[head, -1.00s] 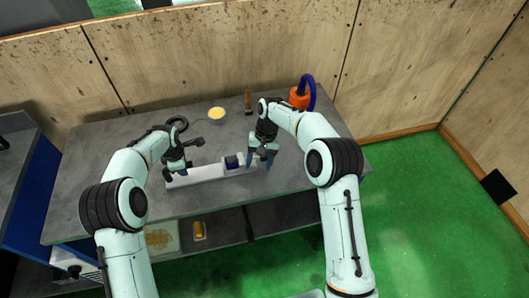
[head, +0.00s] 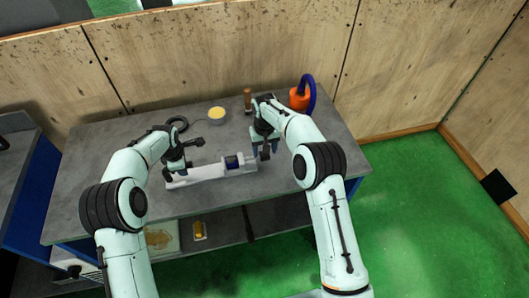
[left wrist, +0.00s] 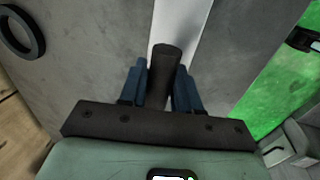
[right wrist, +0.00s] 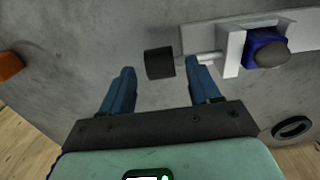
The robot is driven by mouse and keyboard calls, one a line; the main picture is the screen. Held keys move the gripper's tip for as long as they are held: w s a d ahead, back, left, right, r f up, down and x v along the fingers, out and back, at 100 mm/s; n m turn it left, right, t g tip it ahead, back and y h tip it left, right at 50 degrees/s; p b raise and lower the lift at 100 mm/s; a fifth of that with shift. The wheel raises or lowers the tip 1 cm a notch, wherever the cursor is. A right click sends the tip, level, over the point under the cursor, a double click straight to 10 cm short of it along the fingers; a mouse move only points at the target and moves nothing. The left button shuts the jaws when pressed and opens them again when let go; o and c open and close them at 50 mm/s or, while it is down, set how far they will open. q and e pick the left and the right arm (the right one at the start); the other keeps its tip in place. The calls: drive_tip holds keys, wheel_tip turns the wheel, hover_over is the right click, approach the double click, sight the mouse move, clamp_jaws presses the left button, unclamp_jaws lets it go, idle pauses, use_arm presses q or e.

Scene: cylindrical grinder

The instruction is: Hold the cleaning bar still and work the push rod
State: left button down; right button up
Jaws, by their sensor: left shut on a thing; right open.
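The cleaning bar (head: 205,173) is a long white bar lying on the grey table, with a blue block (head: 232,161) near its right end; the block also shows in the right wrist view (right wrist: 265,47). My left gripper (head: 180,172) is shut on a dark upright handle (left wrist: 164,65) over the white bar. The thin push rod (right wrist: 203,57) comes out of the white end bracket and carries a dark knob (right wrist: 160,63). My right gripper (right wrist: 161,72) is open, with its fingertips on either side of the knob. I cannot tell whether they touch it.
A bowl with yellow contents (head: 217,114), a black ring (head: 177,123), a brown handle (head: 248,97) and an orange thing with a blue hose (head: 299,97) stand behind. A lower shelf holds a yellow thing (head: 199,230).

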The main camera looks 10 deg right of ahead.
drive_tip(key=shift+f, duration=1.15)
clamp_jaws()
drive_tip(key=shift+a, duration=2.45)
unclamp_jaws()
